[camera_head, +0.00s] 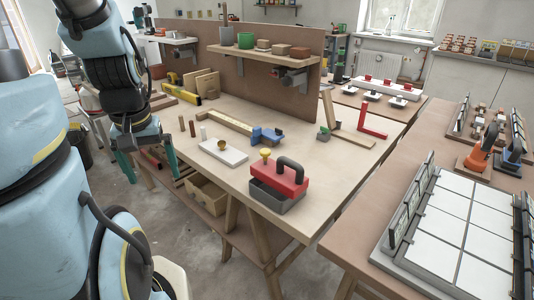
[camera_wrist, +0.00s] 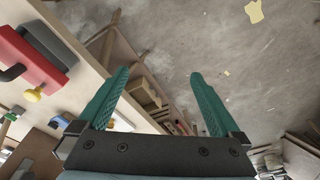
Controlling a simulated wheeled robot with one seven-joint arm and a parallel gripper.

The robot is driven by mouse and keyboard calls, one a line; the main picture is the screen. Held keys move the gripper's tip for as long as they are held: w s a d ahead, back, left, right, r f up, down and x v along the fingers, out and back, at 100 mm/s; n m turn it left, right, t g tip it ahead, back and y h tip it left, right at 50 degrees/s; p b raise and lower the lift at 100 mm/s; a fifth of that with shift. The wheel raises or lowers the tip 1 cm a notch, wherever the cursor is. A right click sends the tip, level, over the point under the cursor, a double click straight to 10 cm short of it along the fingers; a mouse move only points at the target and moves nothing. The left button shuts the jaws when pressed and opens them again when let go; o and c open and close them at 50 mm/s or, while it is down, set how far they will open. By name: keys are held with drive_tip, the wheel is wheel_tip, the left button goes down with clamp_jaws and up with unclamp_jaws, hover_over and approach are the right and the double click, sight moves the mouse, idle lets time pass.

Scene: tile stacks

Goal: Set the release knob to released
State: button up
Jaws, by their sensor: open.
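A red lifter (camera_head: 279,178) with a black arched handle (camera_head: 293,165) sits in a grey tray (camera_head: 278,201) at the front of the wooden workbench. A yellow knob (camera_head: 265,153), apparently the release knob, stands upright on the lifter's left end. In the wrist view the red lifter (camera_wrist: 32,52) is at the upper left, with the yellow knob (camera_wrist: 33,95) below it. My gripper (camera_head: 150,176) is open and empty, pointing down off the bench's left edge, well apart from the lifter. Its teal fingers (camera_wrist: 159,76) are spread over the floor. The knob's setting cannot be read.
A white plate (camera_head: 223,155) with a small brass knob lies left of the lifter. A wooden piece with a blue clamp (camera_head: 266,136) lies behind. A red angle piece (camera_head: 372,130) stands farther right. A neighbouring table holds a white tiled panel (camera_head: 450,235).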

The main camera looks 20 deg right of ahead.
sight(265, 151)
drive_tip(key=shift+c, duration=0.2)
